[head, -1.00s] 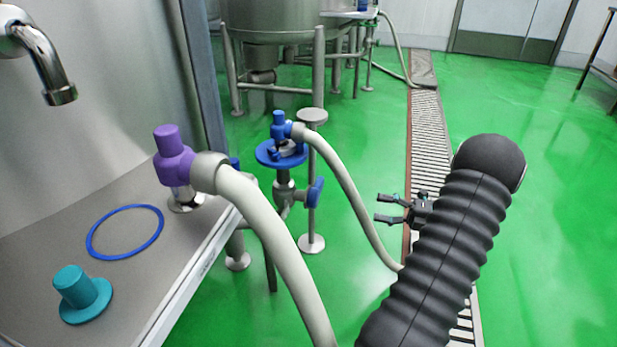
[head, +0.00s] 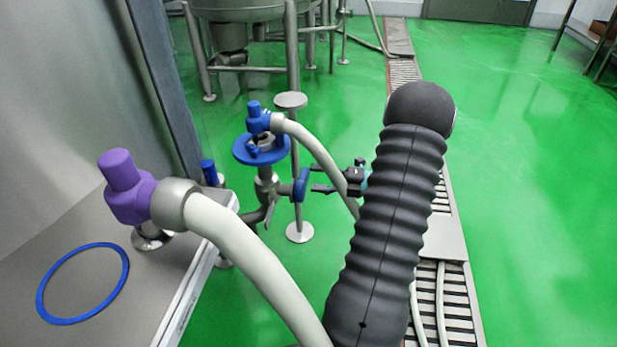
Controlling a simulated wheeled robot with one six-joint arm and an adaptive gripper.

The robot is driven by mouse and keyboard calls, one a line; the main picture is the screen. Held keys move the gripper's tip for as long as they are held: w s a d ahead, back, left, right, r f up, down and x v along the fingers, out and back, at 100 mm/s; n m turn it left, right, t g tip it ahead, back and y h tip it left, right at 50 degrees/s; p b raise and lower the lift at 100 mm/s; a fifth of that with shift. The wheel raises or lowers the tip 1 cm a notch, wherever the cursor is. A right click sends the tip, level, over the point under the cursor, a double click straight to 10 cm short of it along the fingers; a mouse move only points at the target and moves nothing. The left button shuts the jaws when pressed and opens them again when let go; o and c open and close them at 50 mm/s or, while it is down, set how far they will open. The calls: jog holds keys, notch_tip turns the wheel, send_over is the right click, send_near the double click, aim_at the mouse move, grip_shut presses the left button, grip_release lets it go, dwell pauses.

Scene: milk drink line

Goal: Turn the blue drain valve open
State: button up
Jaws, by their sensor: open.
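The drain valve's blue handle (head: 300,186) is on the right side of a steel valve body (head: 268,190), under a blue round plate (head: 250,150) on a stand. My gripper (head: 316,178) is open, with its two dark fingers pointing left at the handle. The fingertips are right beside the handle's right side. I cannot tell whether they touch it or reach around it. My ribbed black arm hides part of the floor and the hose behind it.
A pale hose (head: 325,158) from a blue coupling (head: 257,118) arches just behind my gripper. A thicker hose (head: 250,250) with a purple fitting (head: 125,185) hangs over the steel bench edge at left. A blue ring (head: 82,283) lies on the bench. Green floor is clear at right.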

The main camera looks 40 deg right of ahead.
aim_at(308, 177)
jog(key=shift+x, duration=2)
grip_shut()
